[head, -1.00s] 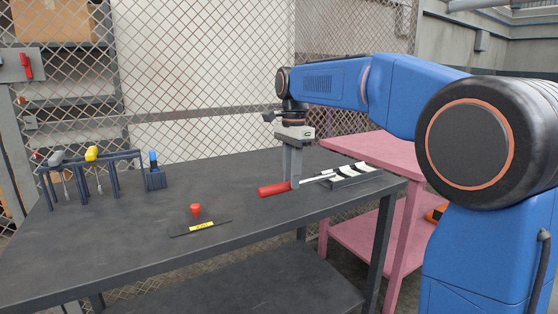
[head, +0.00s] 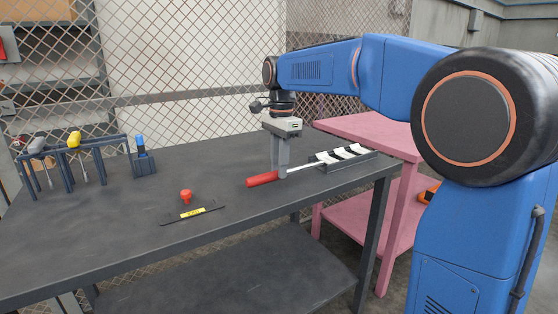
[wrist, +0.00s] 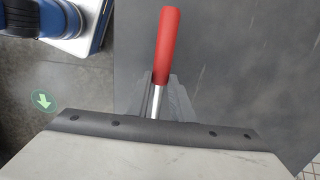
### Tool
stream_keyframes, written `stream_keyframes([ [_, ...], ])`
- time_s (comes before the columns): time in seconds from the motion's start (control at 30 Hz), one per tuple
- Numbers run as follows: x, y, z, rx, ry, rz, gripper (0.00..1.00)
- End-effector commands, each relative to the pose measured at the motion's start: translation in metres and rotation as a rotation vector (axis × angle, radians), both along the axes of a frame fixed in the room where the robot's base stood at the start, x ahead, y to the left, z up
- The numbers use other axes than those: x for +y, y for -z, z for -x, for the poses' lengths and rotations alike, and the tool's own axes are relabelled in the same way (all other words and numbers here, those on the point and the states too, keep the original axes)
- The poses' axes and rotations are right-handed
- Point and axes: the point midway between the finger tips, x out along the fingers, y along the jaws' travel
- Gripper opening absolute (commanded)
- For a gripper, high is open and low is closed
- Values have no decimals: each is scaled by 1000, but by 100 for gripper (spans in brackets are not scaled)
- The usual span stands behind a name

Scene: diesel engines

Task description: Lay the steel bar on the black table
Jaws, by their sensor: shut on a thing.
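The steel bar (head: 298,169) has a red grip (head: 262,179) and a bright shaft pointing right. My gripper (head: 279,172) points down over the black table (head: 240,215) and is shut on the bar where the grip meets the shaft. The shaft's far end reaches the left edge of a dark tray, and I cannot tell whether it touches. Whether the bar rests on the tabletop is also unclear. In the wrist view the red grip (wrist: 168,45) sticks out beyond my gripper (wrist: 158,88), and part of the shaft is hidden by the gripper body.
The dark tray (head: 362,163) with white slotted pieces stands at the table's right end. A red knob-like piece (head: 186,196) and a yellow-labelled black strip (head: 193,212) lie left of the bar. A tool rack (head: 65,160) is at far left. A pink table (head: 375,130) stands behind right.

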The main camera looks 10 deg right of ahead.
Motion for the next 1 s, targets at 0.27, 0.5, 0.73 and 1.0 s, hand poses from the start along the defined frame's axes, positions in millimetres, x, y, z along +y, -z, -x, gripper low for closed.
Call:
stream_keyframes([
  [0.27, 0, 16, 0, 0, 0, 0, 0],
  [0.5, 0, 24, 0, -2, 0, -1, 0],
  [0.73, 0, 26, 0, -2, 0, -1, 0],
  [1.0, 0, 26, 0, -1, 0, 0, 42],
])
